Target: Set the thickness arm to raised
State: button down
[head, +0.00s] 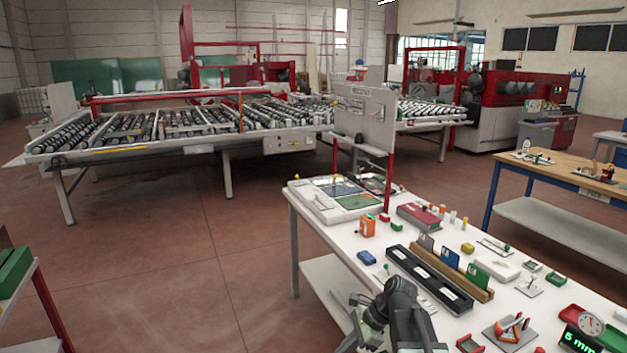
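A small device with a red-orange lever (513,325) on a grey base stands at the front right of the white table; it may be the thickness arm, but no label shows. Its lever looks tilted, and I cannot tell its exact position. The fingertips are not clear.
The white table (340,250) holds a black tray (428,279), upright coloured cards (450,258), a red box (420,216) and several small blocks. A red-posted panel (365,115) stands at its far end. A wooden bench (560,165) is at right. Open floor (170,270) lies left.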

jog(key=s+d+f+n+h, duration=0.3)
jog(key=s+d+n+h, duration=0.3)
jog(key=n, duration=1)
jog(key=shift+s+d+f+h, duration=0.3)
jog(key=shift+d, duration=0.9)
jog(key=c, duration=1.3)
grip_release()
jog(key=shift+n, duration=0.3)
jog(key=shift+c, duration=0.5)
jog(key=shift+a, duration=0.1)
